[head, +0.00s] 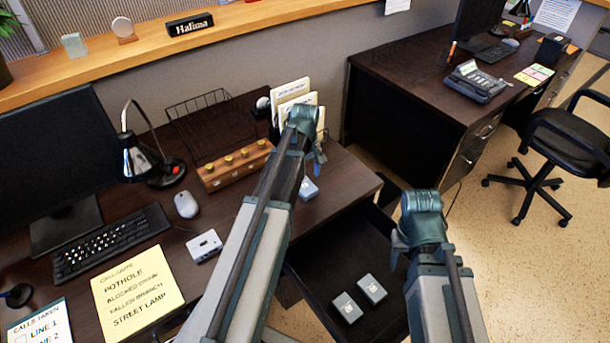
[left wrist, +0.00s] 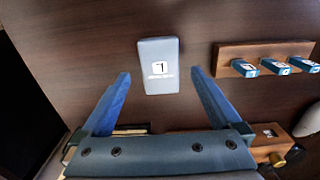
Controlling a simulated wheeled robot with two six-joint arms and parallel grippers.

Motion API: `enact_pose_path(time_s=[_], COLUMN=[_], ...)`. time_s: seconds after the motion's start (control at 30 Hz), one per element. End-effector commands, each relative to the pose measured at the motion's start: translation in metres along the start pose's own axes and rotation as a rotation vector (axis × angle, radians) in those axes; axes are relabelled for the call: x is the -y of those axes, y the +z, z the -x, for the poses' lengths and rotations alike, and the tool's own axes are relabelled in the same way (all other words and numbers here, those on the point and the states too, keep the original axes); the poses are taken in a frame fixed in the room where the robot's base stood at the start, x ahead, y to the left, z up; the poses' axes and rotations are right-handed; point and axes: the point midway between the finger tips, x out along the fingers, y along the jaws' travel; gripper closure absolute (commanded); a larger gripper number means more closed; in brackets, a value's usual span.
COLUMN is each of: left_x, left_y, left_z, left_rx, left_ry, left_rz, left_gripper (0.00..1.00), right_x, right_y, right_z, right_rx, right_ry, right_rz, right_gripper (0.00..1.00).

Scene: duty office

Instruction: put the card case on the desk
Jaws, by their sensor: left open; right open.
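A small blue-grey case with a white label lies flat on the desk (head: 345,190), near its right edge (head: 308,188). In the left wrist view the same case (left wrist: 158,65) lies ahead of and between my left fingertips, with the jaws apart from it. My left gripper (head: 318,160) is open and empty above the desk, pointing down. My right gripper (head: 398,250) is open above the open drawer (head: 325,258); its fingers are partly hidden. Two similar grey cases with labels, one (head: 346,307) beside another (head: 372,289), lie inside the drawer.
A wooden rack with knobs (head: 235,168), a wire tray (head: 208,125) and a file holder with papers (head: 295,98) stand behind. A lamp (head: 140,160), mouse (head: 186,204), keyboard (head: 110,243), small white device (head: 204,246) and yellow sheet (head: 137,290) are left.

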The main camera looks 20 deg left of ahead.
Motion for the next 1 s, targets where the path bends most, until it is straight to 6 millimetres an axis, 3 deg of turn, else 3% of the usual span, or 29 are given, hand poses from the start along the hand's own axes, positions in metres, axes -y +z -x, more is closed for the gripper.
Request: enact_pose_path(time_s=[0.03, 0.4, 0.77, 0.87, 1.0], left_x=[0.000, 0.000, 0.000, -0.003, -0.002], left_y=[0.000, 0.000, 0.004, 0.035, 0.118], left_z=[0.016, 0.071, 0.082, 0.082, 0.082], left_rx=[0.000, 0.000, 0.000, -0.002, -0.010], left_ry=[0.000, 0.000, -0.001, -0.009, -0.038], left_rz=[0.000, 0.000, -0.014, -0.129, -0.485], left_gripper=[0.02, 0.02, 0.02, 0.02, 0.02], right_x=[-0.002, -0.007, -0.008, -0.008, -0.008], right_y=[0.001, 0.004, 0.005, 0.005, 0.005], right_z=[0.016, 0.071, 0.082, 0.081, 0.081], right_rx=[0.000, 0.000, 0.000, 0.000, 0.000], right_ry=[0.000, 0.000, 0.000, 0.000, 0.000], right_rz=[0.000, 0.000, 0.000, 0.000, 0.000], right_gripper=[0.50, 0.50, 0.50, 0.50, 0.50])
